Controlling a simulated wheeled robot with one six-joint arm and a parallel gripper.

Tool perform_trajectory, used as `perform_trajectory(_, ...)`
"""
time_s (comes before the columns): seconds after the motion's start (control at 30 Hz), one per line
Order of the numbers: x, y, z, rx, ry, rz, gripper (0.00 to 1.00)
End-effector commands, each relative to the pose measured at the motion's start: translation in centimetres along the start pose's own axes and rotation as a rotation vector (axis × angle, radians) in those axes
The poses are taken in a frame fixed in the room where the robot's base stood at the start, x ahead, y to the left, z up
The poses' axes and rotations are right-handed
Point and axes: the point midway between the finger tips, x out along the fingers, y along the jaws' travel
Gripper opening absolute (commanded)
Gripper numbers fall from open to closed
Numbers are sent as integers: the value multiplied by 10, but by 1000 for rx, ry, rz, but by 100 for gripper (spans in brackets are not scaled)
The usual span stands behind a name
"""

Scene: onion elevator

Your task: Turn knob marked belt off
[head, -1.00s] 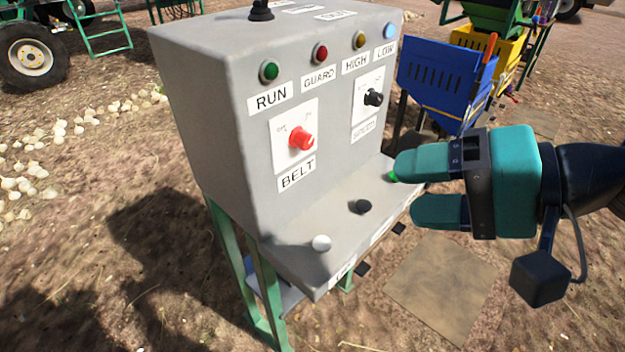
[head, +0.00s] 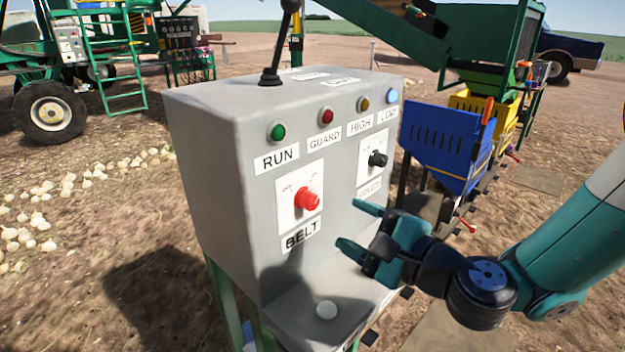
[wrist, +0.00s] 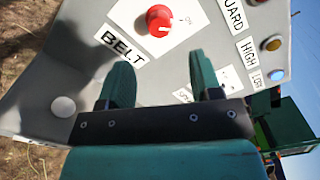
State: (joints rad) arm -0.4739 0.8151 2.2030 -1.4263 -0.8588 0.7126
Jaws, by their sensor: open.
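The red knob marked BELT (head: 307,199) sits on a white plate on the front of the grey control box (head: 215,170). Its BELT label (head: 300,236) is below it. In the wrist view the red knob (wrist: 158,20) is near the top, beyond my fingertips. My gripper (head: 356,228) is open and empty, in front of the panel and to the right of the red knob, apart from it. In the wrist view my two fingers (wrist: 160,75) are spread and point toward the panel below the knob. The knob's exact pointer setting is too small to tell.
A black knob (head: 378,159) is on the panel's right side. Indicator lamps (head: 326,116) run along the top. A black lever (head: 277,50) stands on the box. A white button (head: 326,310) is on the lower ledge. A blue bin (head: 445,145) stands behind at right.

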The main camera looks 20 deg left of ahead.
Motion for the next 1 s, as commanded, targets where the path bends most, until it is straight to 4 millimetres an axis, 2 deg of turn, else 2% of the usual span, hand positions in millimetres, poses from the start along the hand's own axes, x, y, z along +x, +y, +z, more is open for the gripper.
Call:
perform_trajectory(0.03,9,-6,6,1,-4,3,58)
perform_trajectory(0.2,48,-4,5,-3,-6,1,58)
perform_trajectory(0.4,80,-1,3,-2,-4,2,58)
perform_trajectory(0.6,93,0,1,0,-2,1,58)
perform_trajectory(0.87,94,1,0,0,-1,0,58)
perform_trajectory(1.0,94,1,0,0,-1,0,29)
